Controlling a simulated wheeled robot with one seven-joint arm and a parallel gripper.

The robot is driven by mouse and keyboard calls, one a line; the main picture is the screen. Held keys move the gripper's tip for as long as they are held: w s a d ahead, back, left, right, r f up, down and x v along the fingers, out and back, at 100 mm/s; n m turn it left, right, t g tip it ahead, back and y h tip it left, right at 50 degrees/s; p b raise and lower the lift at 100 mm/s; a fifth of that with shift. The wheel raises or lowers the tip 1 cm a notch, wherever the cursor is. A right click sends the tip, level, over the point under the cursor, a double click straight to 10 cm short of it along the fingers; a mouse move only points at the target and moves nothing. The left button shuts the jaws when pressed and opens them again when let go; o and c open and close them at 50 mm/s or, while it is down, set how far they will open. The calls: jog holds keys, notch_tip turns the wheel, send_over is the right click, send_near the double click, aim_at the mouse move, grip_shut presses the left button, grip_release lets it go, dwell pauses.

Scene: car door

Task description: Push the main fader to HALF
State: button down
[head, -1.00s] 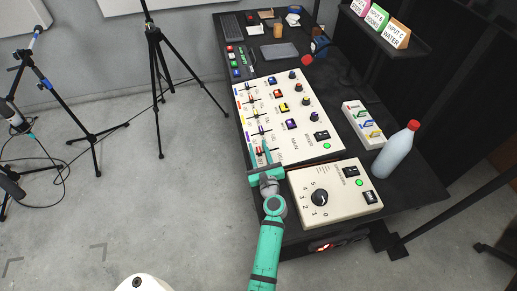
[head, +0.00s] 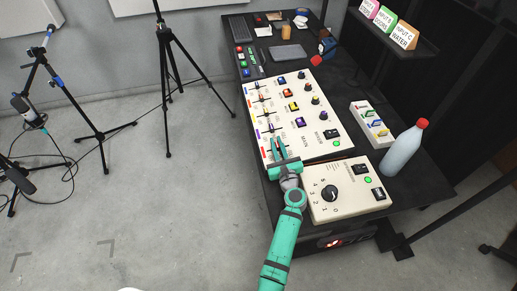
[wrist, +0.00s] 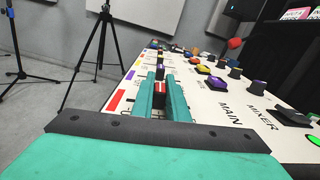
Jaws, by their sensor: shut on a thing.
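The cream mixer panel (head: 318,150) lies on the black table, with rows of faders on its left side and coloured buttons and knobs further right. My teal gripper (head: 277,146) is over its near row, beside the MAIN lettering. In the wrist view its two fingers are closed around a dark cap with a red top, the main fader (wrist: 160,89). The fingers hide most of the cap and its slot. The half mark beside it is too small to read.
A cream box with a black dial (head: 330,193) sits just right of my arm. A white bottle with a red cap (head: 403,150) stands at the table's right. A small block with coloured levers (head: 371,125) is behind it. A tripod (head: 165,60) stands left of the table.

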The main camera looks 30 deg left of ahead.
jog(key=shift+d+f, duration=0.1)
jog(key=shift+d, duration=0.05)
jog(key=c, duration=1.7)
grip_release()
jog(key=shift+d, duration=0.1)
jog(key=v, duration=1)
jog(key=shift+s+d, duration=0.2)
jog(key=shift+s, duration=0.05)
